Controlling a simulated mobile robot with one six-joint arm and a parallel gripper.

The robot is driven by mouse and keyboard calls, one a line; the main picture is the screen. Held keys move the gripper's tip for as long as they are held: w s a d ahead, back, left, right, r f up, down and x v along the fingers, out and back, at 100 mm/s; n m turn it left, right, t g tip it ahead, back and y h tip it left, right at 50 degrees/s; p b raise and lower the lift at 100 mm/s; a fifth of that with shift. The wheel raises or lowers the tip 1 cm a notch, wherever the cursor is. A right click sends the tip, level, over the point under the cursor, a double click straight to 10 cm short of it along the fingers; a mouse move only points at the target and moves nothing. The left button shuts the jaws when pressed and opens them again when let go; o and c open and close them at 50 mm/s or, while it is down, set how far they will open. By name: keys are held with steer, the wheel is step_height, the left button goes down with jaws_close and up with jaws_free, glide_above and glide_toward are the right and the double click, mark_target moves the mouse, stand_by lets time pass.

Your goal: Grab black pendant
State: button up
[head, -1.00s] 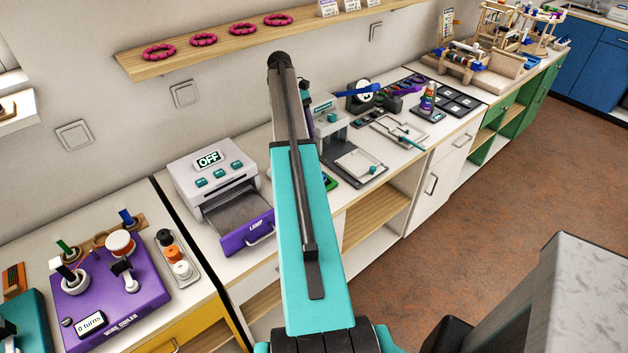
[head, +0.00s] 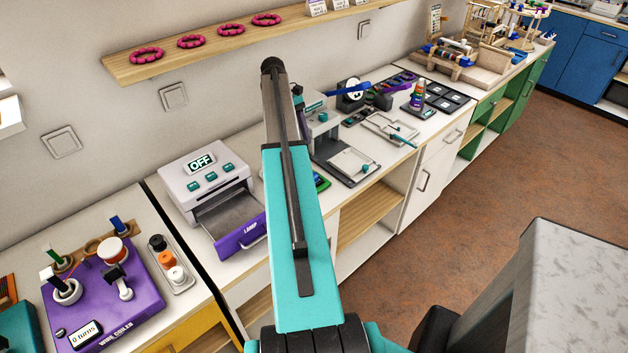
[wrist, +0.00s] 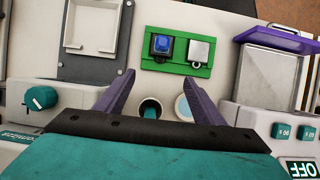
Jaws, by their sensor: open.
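In the wrist view a green holder (wrist: 178,68) carries two small square pieces. The left one, black-framed with a blue face (wrist: 161,47), looks like the black pendant; the right one is silver-grey (wrist: 202,50). My gripper (wrist: 158,82) is open and empty, its two purple fingers pointing toward the holder. The blue-faced piece is beyond the fingertips, roughly in line with the gap and not between them. In the head view my arm hides the gripper and most of the green holder (head: 322,182).
A lamp unit with a purple drawer (head: 238,231) stands left of the holder. A grey press (head: 345,166) stands right of it. Two small round cups, one with something teal inside (wrist: 150,110), lie between my fingers. A purple wire coiler (head: 140,303) is further left.

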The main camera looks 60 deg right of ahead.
steer(key=shift+p+x, duration=0.6)
steer(key=shift+x, duration=2.05)
steer(key=shift+s+a+f+p, duration=0.25)
steer(key=shift+s+f+p, duration=0.4)
steer(key=shift+f+p, duration=0.25)
steer(key=shift+p+x, duration=0.45)
steer(key=shift+x, duration=1.05)
steer(key=shift+d+f, duration=0.1)
steer(key=shift+f, duration=0.05)
steer(key=shift+w, duration=0.1)
steer(key=c, duration=1.1)
